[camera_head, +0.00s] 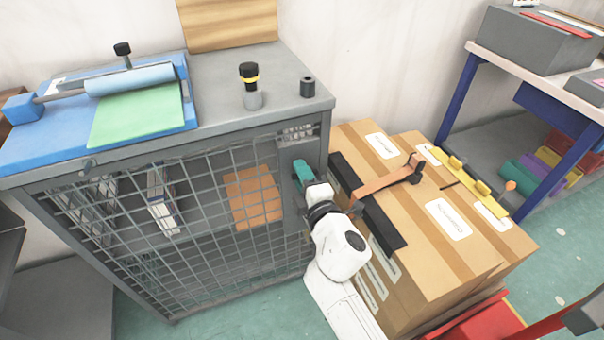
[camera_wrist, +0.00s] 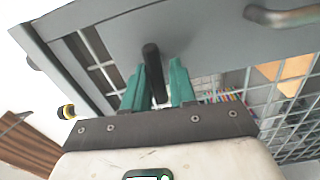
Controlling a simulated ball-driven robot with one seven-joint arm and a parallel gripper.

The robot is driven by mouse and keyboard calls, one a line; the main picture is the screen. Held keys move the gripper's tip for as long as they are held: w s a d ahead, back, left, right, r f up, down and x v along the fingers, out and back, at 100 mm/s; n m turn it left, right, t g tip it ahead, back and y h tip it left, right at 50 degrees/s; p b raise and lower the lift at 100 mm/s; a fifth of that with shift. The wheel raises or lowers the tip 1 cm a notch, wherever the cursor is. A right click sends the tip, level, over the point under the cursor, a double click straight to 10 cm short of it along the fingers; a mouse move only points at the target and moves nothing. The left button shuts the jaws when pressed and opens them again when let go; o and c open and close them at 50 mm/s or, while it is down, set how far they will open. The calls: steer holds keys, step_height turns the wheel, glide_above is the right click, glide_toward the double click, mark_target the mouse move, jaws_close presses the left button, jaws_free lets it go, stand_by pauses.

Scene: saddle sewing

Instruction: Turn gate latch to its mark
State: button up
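The gate latch (camera_wrist: 152,72) shows in the wrist view as a dark, rounded bar against the grey frame of the mesh gate. My gripper (camera_wrist: 158,68) has its two teal fingers on either side of the bar. The left finger is very close to the bar or touching it, and a narrow gap shows on the right. In the head view my gripper (camera_head: 303,170) is at the right edge of the mesh gate (camera_head: 205,205), and the latch is hidden there. I cannot make out the latch's mark in either view.
A curved metal handle (camera_wrist: 285,17) is on the gate, right of the latch. Cardboard boxes (camera_head: 440,215) with a black strip and a tape dispenser stand close right of my arm.

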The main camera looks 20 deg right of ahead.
steer(key=shift+o, duration=1.2)
steer(key=shift+s, duration=0.1)
steer(key=s, duration=1)
steer(key=shift+s, duration=0.3)
